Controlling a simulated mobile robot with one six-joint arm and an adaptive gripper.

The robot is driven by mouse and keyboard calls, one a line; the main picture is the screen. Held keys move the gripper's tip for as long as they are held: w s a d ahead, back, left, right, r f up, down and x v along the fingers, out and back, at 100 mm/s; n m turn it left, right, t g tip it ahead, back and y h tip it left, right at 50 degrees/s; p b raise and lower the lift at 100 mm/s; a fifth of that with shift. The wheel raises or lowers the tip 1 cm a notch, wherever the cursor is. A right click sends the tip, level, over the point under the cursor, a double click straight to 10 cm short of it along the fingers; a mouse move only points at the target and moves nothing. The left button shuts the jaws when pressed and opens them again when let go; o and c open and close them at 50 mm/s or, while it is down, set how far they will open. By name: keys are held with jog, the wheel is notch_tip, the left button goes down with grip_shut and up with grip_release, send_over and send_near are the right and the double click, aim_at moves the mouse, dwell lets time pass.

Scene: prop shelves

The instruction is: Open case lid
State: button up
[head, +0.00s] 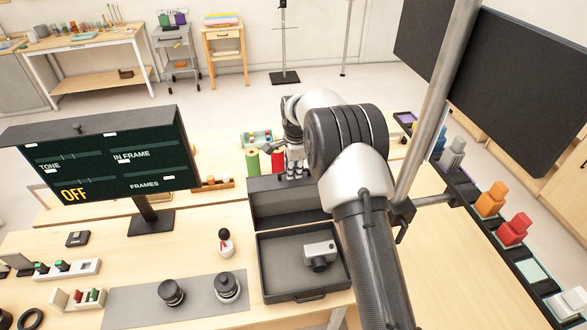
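A dark grey case (264,281) sits on the wooden table in the head view. Its lid (284,207) stands raised at the back edge, so the case is open. A small light grey camera (320,254) lies in the tray. My gripper (294,175) is at the top edge of the raised lid, pointing down. Whether it touches the lid is unclear. Its fingers are small in the picture, and I cannot tell whether they are open or shut. My arm hides the right part of the lid and the case's right side.
Green and red rolls (265,161) stand behind the lid. A monitor (105,155) stands at left. Two lenses (228,288) are on a grey mat (125,302), with a small figurine (225,243) behind. A rail with coloured blocks (513,230) runs along the right. A metal pole (440,95) rises beside my arm.

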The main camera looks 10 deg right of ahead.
jog(key=shift+o, duration=0.8)
jog(key=shift+r, duration=0.35)
notch_tip(320, 180, up, 11)
jog(key=s, duration=0.2)
jog(key=shift+s, duration=0.1)
